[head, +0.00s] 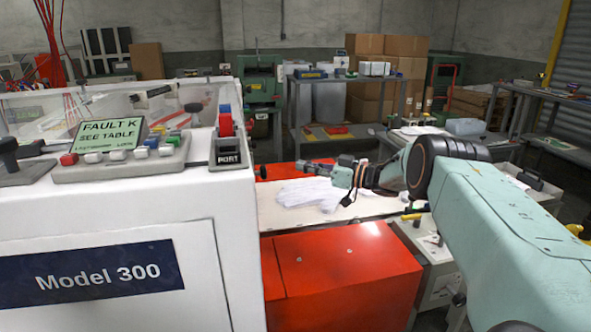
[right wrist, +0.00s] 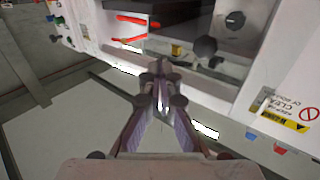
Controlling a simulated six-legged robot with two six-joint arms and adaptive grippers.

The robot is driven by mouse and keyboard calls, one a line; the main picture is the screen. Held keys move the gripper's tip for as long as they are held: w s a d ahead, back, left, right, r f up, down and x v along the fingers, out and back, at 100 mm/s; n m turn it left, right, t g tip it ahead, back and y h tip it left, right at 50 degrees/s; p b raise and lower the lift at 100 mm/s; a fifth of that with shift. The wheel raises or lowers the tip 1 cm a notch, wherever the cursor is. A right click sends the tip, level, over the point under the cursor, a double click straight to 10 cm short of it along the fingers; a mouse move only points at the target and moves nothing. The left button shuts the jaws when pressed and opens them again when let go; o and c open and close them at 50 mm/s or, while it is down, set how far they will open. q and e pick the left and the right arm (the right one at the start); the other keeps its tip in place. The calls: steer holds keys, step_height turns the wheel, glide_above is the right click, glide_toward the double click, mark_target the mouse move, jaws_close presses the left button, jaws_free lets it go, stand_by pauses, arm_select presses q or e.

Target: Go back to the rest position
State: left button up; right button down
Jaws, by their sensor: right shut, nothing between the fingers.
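My right arm comes in from the right in the head view. Its gripper (head: 310,167) points left, above a pale worktop (head: 270,222) beside the white machine. In the right wrist view the two fingers of the right gripper (right wrist: 161,78) come together at the tips, with nothing visible held between them. A crumpled white glove-like cloth (head: 308,194) lies on the worktop under the gripper, and the fingers look clear of it. My left gripper is not in view.
The white Model 300 machine (head: 110,235) fills the left, with a "FAULT K" display (head: 110,133) on top. A red cabinet (head: 345,265) stands in front of the worktop. Benches (head: 335,135) and cardboard boxes (head: 365,45) stand behind. Grey floor shows between the benches.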

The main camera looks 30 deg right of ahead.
steer(key=d, duration=0.1)
steer(key=s+d+b, duration=0.1)
steer(key=d, duration=0.1)
steer(key=s+d, duration=0.1)
steer(key=d, duration=0.1)
steer(key=shift+d+f, duration=0.1)
steer(key=shift+d, duration=0.1)
